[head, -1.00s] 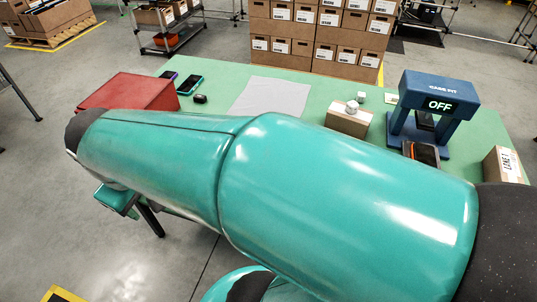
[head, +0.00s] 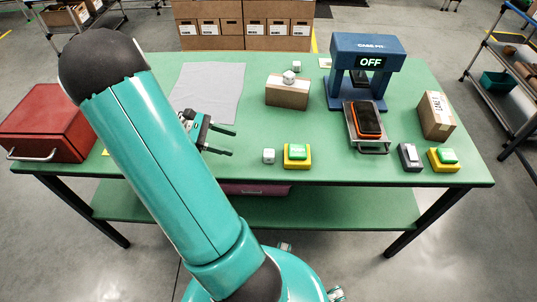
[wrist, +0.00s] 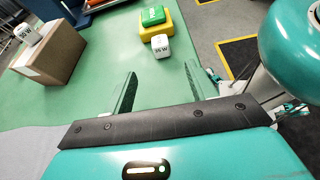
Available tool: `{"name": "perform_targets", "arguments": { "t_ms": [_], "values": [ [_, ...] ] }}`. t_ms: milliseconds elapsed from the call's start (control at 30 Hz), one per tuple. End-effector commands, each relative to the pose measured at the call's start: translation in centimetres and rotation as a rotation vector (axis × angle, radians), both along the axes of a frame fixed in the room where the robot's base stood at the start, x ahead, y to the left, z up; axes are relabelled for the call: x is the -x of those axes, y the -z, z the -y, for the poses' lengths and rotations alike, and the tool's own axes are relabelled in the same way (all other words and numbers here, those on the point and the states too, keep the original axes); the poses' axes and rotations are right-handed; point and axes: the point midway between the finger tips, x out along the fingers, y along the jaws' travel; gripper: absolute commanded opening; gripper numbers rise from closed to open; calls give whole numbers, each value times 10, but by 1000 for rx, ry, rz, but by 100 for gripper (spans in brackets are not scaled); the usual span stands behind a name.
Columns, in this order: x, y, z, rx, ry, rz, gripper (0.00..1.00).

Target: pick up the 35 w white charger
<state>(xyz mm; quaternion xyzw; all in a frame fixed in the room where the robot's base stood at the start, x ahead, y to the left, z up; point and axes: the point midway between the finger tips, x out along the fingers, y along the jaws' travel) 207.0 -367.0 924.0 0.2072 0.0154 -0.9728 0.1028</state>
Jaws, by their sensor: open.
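A small white charger (head: 268,156) sits on the green table just left of a yellow-based green button. In the wrist view this charger (wrist: 160,47) carries a dark label that seems to read 35 W. Another white charger (head: 289,77) rests on a cardboard box; in the wrist view its label (wrist: 27,35) is too small to read surely. A third small white cube (head: 297,66) stands behind the box. My gripper (head: 234,142) is open and empty over the table, left of the nearest charger. In the wrist view the charger lies ahead, beyond the spread fingers (wrist: 160,70).
The green button (head: 297,153) stands close beside the charger. The cardboard box (head: 287,94), blue press (head: 365,60) with an orange-edged phone (head: 367,118), and another button (head: 445,158) are further right. A red case (head: 45,122) is left; a grey mat (head: 210,85) lies behind.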

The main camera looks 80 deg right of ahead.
Motion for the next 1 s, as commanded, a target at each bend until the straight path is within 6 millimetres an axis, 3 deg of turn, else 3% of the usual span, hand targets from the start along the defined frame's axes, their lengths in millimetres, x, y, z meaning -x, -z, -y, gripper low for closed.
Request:
{"name": "perform_targets", "arguments": {
  "t_ms": [167, 500, 767, 1000],
  "values": [
    [16, 7, 8, -9, 6, -32, 56],
    [74, 31, 20, -8, 7, -29, 56],
    [91, 38, 23, -8, 6, -28, 56],
    [124, 49, 27, -9, 8, -28, 56]
  ]
}}
